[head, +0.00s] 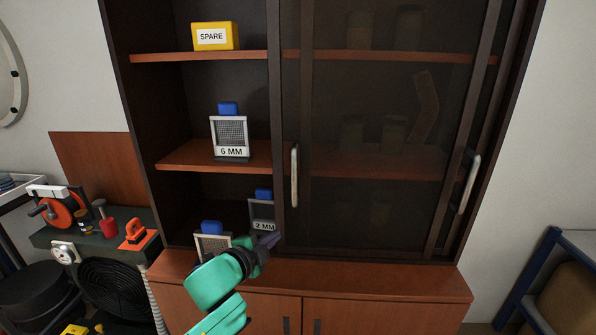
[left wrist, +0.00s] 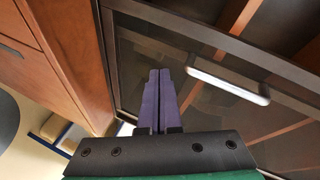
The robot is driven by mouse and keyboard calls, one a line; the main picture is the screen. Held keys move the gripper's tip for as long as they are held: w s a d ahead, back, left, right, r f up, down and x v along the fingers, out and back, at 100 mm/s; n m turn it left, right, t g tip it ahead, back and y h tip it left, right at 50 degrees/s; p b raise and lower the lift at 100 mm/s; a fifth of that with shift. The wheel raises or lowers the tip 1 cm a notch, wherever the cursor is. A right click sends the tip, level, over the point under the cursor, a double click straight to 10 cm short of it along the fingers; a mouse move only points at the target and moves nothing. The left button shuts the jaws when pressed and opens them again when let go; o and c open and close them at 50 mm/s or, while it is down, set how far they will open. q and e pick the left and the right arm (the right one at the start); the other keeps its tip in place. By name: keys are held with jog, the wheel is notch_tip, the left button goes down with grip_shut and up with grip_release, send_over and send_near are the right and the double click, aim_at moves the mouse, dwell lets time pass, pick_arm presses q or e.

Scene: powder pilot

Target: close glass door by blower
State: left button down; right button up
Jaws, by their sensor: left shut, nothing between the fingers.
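The dark-framed glass door (head: 345,215) on the side nearer the blower stands slid to the right. The left cabinet bay is open. The door's pale vertical handle (head: 294,175) is near its left edge. A pale handle (left wrist: 228,82) also shows in the left wrist view, beside the fingers and apart from them. My left gripper (head: 275,238) is shut and empty, below and left of the handle, in front of the cabinet. Its purple fingers (left wrist: 158,92) are together in the left wrist view. What looks like the blower (head: 112,285) is a black round grille at lower left. My right gripper is not in view.
Shelves hold a yellow SPARE box (head: 215,36), a 6 MM screen (head: 231,137) and a 2 MM screen (head: 262,213). Another screen (head: 212,245) is partly hidden by my left arm. A second door handle (head: 469,182) is at right. The cabinet ledge (head: 390,280) is clear.

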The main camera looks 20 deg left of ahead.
pick_arm(q)
jog(key=s+d+r+m+t+h, duration=0.1)
jog(key=d+r+m+h, duration=0.15)
jog(key=r, duration=0.45)
jog(key=d+r+m+t+h, duration=0.1)
jog(key=d+r+m, duration=0.1)
jog(key=r+m, duration=0.35)
jog(key=w+d+r+n+p, duration=0.2)
jog(key=w+d+p, duration=0.15)
jog(key=w, duration=0.55)
jog(key=shift+m, duration=0.3)
jog(key=a, duration=0.1)
jog(key=a+p, duration=0.1)
jog(key=a, duration=0.2)
jog(key=shift+a+f+p, duration=0.1)
jog(key=shift+f+p, duration=0.25)
jog(key=shift+w, duration=0.1)
